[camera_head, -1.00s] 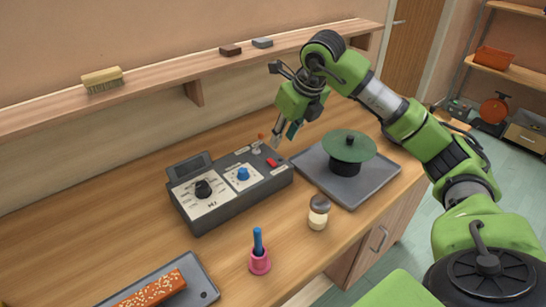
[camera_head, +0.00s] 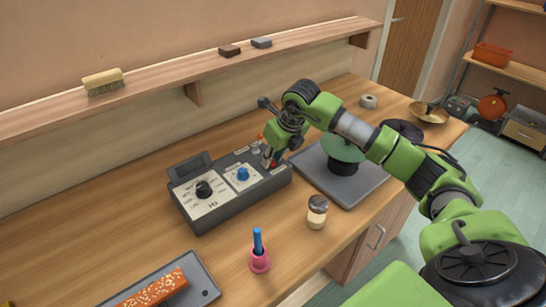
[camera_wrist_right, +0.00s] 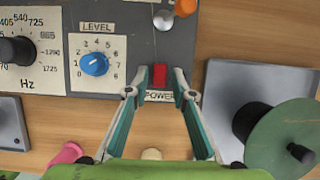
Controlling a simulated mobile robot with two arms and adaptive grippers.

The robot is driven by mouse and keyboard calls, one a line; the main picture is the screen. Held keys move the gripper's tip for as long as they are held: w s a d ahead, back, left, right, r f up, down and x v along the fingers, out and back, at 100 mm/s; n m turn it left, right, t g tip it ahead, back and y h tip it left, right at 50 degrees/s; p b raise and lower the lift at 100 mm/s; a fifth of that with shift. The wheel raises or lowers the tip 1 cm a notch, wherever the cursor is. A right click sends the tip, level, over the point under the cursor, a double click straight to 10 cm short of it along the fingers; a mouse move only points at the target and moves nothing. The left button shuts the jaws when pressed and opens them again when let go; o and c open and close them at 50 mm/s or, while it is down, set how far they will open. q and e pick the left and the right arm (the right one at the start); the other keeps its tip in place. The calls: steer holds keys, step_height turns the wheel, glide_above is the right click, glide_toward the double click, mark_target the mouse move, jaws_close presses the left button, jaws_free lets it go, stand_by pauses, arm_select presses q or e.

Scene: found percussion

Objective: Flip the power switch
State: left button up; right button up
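The power switch (camera_wrist_right: 159,76) is a small red rocker above a POWER label on the dark grey control box (camera_head: 205,218). My right gripper (camera_wrist_right: 161,82) is over this end of the box. In the wrist view its two fingers are apart, one on each side of the red switch, with nothing held between them. I cannot tell whether the fingertips touch the panel. In the head view the right gripper (camera_head: 270,158) largely covers the switch. My left gripper is not in view.
The box has a black Hz dial (camera_head: 203,189), a blue LEVEL knob (camera_head: 243,174) and an orange-tipped lever (camera_wrist_right: 185,7). A grey tray (camera_head: 352,195) with a green disc is right of it. A shaker (camera_head: 317,212) and pink holder (camera_head: 260,262) stand in front.

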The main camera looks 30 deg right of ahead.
jaws_close()
steer(key=shift+w+r+g+p, duration=0.25)
steer(key=shift+r+g+p, duration=0.25)
steer(key=shift+p, duration=0.4)
steer(key=shift+w+f+g+p, duration=0.15)
steer(key=shift+g+p, duration=0.3)
steer(key=shift+g, duration=0.25)
steer(key=shift+w+f+g, duration=0.15)
steer(key=shift+g, duration=0.55)
steer(key=shift+o, duration=2.2)
jaws_free()
